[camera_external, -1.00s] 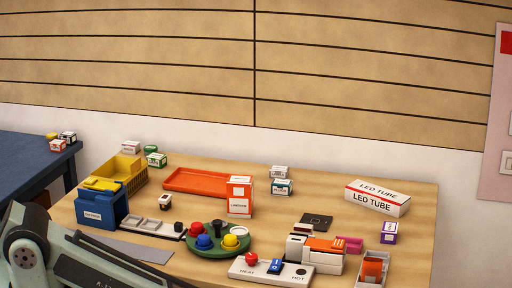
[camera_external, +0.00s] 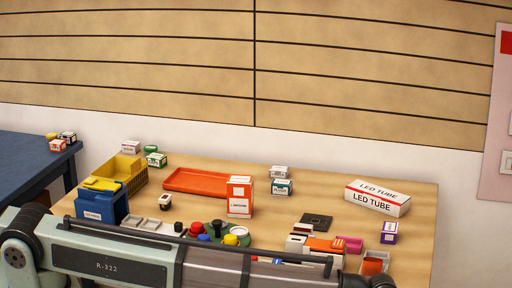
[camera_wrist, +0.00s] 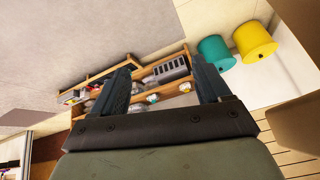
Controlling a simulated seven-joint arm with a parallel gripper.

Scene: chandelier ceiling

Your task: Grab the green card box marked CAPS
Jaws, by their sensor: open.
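A small white and green box (camera_external: 156,160) stands at the back left of the wooden table, beside the yellow crate; its print is too small to read, so I cannot confirm CAPS. Another small box with a teal-green band (camera_external: 282,187) stands right of the orange tray, its word also unclear. My gripper (camera_wrist: 163,82) is open and empty in the wrist view, facing away from these boxes, with neither box visible there. In the external view my arm crosses the front of the table and its gripper end is out of sight.
The table (camera_external: 330,182) also bears a yellow crate (camera_external: 131,172), blue bin (camera_external: 106,212), orange tray (camera_external: 196,181), orange carton (camera_external: 240,197) and LED TUBE box (camera_external: 377,199). The wrist view shows a shelf with goods, a teal bin (camera_wrist: 216,51) and a yellow bin (camera_wrist: 254,39).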

